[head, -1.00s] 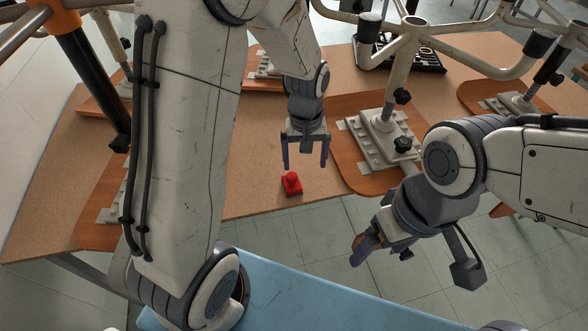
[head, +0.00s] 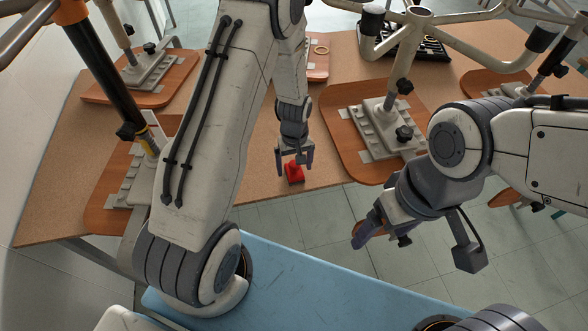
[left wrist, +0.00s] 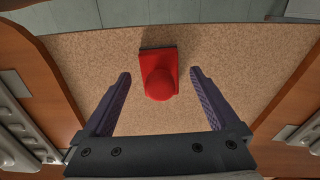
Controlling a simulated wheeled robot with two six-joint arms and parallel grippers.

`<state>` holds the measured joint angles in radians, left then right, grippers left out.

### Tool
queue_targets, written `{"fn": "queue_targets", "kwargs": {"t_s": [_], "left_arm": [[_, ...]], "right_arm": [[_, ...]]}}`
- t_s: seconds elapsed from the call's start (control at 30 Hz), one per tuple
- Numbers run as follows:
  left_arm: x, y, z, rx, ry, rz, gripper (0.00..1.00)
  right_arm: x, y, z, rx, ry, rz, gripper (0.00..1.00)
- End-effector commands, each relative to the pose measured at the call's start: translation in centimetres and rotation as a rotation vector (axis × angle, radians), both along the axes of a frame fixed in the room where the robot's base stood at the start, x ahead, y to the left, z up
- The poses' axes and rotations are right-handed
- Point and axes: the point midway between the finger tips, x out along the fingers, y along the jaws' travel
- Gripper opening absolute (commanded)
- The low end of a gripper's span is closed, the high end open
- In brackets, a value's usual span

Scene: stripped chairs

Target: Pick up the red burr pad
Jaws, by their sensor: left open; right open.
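The red burr pad (head: 294,174) lies on the brown table top near its front edge. It has a flat base and a rounded knob, which shows in the left wrist view (left wrist: 160,78). My left gripper (head: 295,164) is open just behind and above the pad. In the left wrist view its two fingers (left wrist: 160,82) stand on either side of the pad's knob, with gaps on both sides and no contact. My right gripper (head: 364,234) is open over the floor in front of the table, to the right. Part of it is hidden by its own wrist.
Wooden chair seats with metal plates, such as one at right (head: 362,150) and one at back left (head: 138,82), lie on the table (head: 250,170) around the pad. A black tray (head: 405,45) of small parts sits at the back. The table's front edge is close to the pad.

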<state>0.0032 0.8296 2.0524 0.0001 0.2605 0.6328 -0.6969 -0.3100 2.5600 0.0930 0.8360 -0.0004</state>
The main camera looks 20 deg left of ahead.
Motion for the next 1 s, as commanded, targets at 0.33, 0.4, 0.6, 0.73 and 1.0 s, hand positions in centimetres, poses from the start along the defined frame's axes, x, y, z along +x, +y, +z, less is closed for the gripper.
{"fn": "queue_targets", "kwargs": {"t_s": [0.33, 0.4, 0.6, 0.73, 1.0], "left_arm": [[0.02, 0.01, -0.93, 0.0, -0.001, 0.0, 0.95], [0.02, 0.01, -0.92, 0.0, -0.001, 0.0, 0.68], [0.02, 0.01, -0.9, 0.0, -0.001, 0.0, 0.02], [0.02, 0.01, -0.89, 0.0, -0.001, 0.0, 0.02], [0.12, 0.02, 0.03, 0.0, -0.005, 0.0, 0.02]], "right_arm": [[-0.01, 0.0, 0.1, 0.0, 0.0, 0.0, 0.84], [-0.01, 0.0, 0.1, 0.0, 0.0, 0.0, 0.84], [-0.01, 0.0, 0.1, 0.0, 0.0, 0.0, 0.84], [-0.01, 0.0, 0.1, 0.0, 0.0, 0.0, 0.84], [0.0, 0.0, -0.13, 0.0, 0.0, 0.0, 0.84]]}}
